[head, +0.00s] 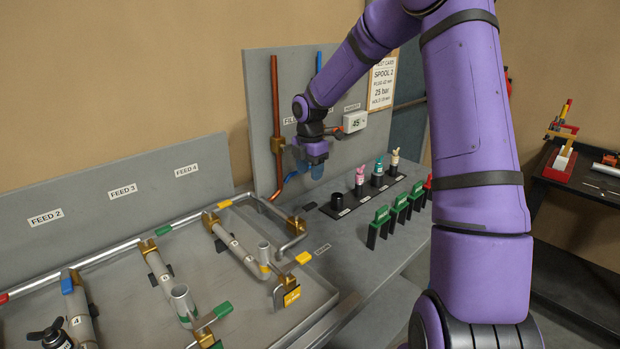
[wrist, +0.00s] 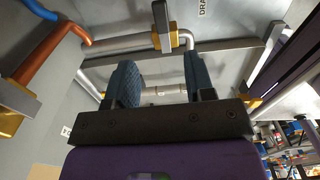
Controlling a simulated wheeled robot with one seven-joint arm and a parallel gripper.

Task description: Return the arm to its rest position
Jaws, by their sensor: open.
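My arm (head: 475,120) is purple and reaches from the right across the bench toward the grey back panel. My gripper (head: 312,172) is in front of that panel, beside the lower end of the copper pipe (head: 276,110). In the wrist view the two blue-grey fingers of my gripper (wrist: 160,88) are spread apart. Nothing is between the fingertips; a grey pipe shows beyond them. In the head view the fingers are small and partly hidden by the purple gripper body.
A grey bench tray (head: 318,292) holds pipes with coloured valve handles. A black rack (head: 362,196) with pink, teal and cream-topped items and several green tags stand right of my gripper. A white display box (head: 354,121) is on the panel. A dark table (head: 590,180) stands far right.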

